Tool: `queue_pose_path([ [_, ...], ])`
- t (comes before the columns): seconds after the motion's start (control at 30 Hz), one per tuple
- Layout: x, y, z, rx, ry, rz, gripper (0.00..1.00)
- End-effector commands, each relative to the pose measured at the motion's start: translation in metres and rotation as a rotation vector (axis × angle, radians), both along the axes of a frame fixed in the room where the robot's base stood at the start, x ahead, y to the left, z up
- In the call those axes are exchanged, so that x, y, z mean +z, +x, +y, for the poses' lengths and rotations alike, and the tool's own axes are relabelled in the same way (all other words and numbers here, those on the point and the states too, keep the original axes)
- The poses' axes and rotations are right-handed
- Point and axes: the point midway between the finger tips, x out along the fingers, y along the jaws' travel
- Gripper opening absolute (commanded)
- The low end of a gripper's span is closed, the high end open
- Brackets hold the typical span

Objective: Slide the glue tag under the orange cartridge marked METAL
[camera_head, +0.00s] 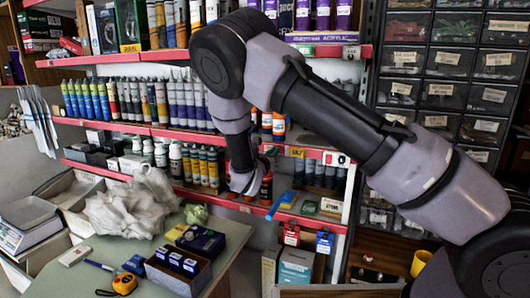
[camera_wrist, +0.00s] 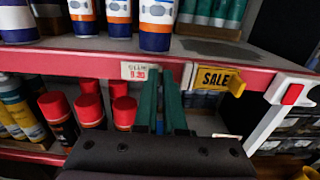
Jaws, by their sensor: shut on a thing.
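The glue tag (camera_wrist: 139,71), a small pale label with red print, sits on the red shelf edge in the wrist view. Above it stand white cartridges with blue and orange bands: one (camera_wrist: 156,24) slightly right of the tag, another (camera_wrist: 118,16) slightly left. I cannot read METAL on any of them. My gripper (camera_wrist: 167,80) has its green fingers up at the shelf edge, at the tag's right side, shut on the tag; the exact contact is unclear. In the head view, orange cartridges (camera_head: 279,126) show beside my arm, and the tag is hidden.
A yellow SALE tag (camera_wrist: 214,78) sits on the same edge right of my fingers. A white bracket (camera_wrist: 290,92) is farther right. Red-capped bottles (camera_wrist: 90,109) stand on the shelf below, left of my fingers. A cluttered counter (camera_head: 70,258) is at the head view's lower left.

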Motion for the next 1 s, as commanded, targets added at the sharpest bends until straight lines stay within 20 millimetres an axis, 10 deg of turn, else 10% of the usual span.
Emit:
queue_pose_path([
  [0.47,-0.001,-0.0044,-0.011,-0.004,-0.001,0.001,0.0],
  [0.57,-0.0011,-0.0045,-0.0115,-0.005,-0.001,0.001,0.38],
  [1.0,0.0002,-0.003,-0.0098,-0.001,0.0,-0.001,0.38],
])
